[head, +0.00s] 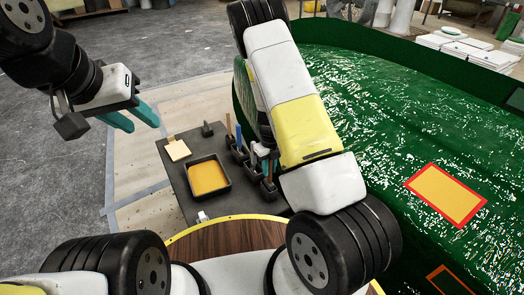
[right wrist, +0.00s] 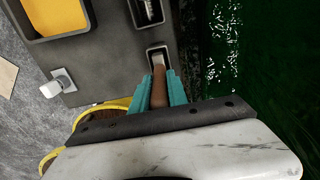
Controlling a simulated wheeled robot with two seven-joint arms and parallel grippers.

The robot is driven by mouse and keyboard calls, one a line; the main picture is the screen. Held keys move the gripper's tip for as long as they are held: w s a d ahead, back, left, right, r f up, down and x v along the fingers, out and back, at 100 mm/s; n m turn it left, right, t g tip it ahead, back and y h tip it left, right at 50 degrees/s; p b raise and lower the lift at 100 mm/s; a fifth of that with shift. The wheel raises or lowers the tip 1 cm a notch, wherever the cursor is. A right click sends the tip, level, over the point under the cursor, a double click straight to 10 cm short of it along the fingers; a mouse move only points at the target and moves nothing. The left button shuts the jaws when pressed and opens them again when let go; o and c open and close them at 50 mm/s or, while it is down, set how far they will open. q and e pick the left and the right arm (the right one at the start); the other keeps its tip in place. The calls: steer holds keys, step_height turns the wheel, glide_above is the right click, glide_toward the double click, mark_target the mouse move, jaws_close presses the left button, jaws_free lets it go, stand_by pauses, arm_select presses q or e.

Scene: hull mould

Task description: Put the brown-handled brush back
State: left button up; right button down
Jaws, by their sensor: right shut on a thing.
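The brown-handled brush (right wrist: 159,88) is held between the teal fingers of my right gripper (right wrist: 160,90). Its pale metal end points at an open-topped dark holder (right wrist: 150,50) on the grey bench. The tip is at or inside the holder's mouth; I cannot tell how deep. In the head view my right arm partly covers this gripper, above the holders at the bench's right edge. My left gripper (head: 144,125) is open and empty, in the air left of the bench.
The grey bench (head: 192,203) carries a black tray of orange-yellow paint (head: 208,178), a pale scraper-like piece (head: 177,149) and a blue-handled tool (head: 238,136) in another holder. The green glossy hull mould (head: 360,100) rises close on the right.

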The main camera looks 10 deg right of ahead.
steer(key=shift+f, duration=0.15)
steer(key=shift+f, duration=0.4)
steer(key=c, duration=1.2)
jaws_free()
